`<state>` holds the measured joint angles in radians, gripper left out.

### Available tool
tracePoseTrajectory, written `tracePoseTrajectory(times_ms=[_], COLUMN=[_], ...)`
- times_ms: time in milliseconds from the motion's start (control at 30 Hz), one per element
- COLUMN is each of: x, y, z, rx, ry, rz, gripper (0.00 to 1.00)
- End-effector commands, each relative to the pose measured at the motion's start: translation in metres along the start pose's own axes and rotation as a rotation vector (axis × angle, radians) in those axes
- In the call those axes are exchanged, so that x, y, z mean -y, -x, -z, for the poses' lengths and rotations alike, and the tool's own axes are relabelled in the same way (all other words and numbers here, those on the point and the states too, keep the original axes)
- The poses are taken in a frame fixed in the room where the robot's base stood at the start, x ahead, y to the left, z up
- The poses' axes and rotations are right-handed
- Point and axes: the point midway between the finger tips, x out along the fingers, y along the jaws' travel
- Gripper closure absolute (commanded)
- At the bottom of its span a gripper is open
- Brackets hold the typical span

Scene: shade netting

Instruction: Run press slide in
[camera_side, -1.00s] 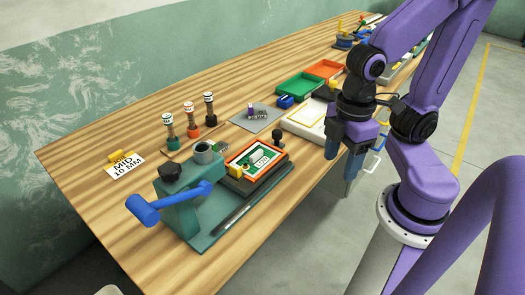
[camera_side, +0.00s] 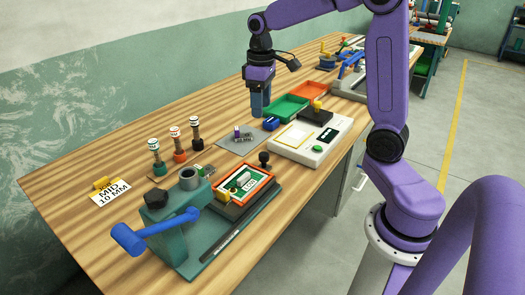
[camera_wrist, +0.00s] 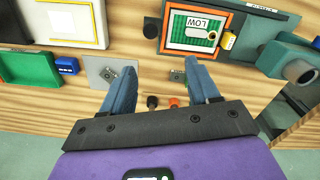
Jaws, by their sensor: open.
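The press is a teal body (camera_side: 170,232) on a teal base with a blue lever handle (camera_side: 150,234). Its slide, an orange-framed bed (camera_side: 246,184) holding a green-and-white card, sits out to the right of the body. A black knob (camera_side: 264,158) stands at the slide's far end. In the wrist view the bed (camera_wrist: 168,38) shows at top, with "LOW" readable and the knob (camera_wrist: 150,29) left of it. My gripper (camera_side: 260,108) is open and empty above the table, behind and apart from the slide. Its blue fingers (camera_wrist: 162,84) point down.
A grey plate (camera_side: 246,140), a blue block (camera_side: 272,124), green tray (camera_side: 286,107), orange tray (camera_side: 314,91) and white board (camera_side: 312,148) lie beyond the slide. A "MID 10 MM" card (camera_side: 110,192) lies at left.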

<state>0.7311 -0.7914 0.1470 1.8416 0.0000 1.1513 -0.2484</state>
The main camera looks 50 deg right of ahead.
Motion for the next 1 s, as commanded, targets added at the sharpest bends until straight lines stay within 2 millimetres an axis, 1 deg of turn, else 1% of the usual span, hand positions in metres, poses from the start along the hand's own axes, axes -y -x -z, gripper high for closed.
tracePoseTrajectory(times_ms=[33, 133, 267, 367, 1000], x=[-0.009, -0.019, -0.022, -0.021, -0.021], y=[0.000, 0.001, -0.005, -0.017, -0.135], z=[0.002, 0.003, 0.003, 0.003, 0.002], rx=[0.001, 0.002, 0.005, 0.006, 0.008], ry=[-0.021, -0.041, -0.048, -0.046, -0.047], rz=[0.000, 0.001, 0.001, 0.002, 0.002], gripper=[0.40, 0.40, 0.40, 0.40, 0.40])
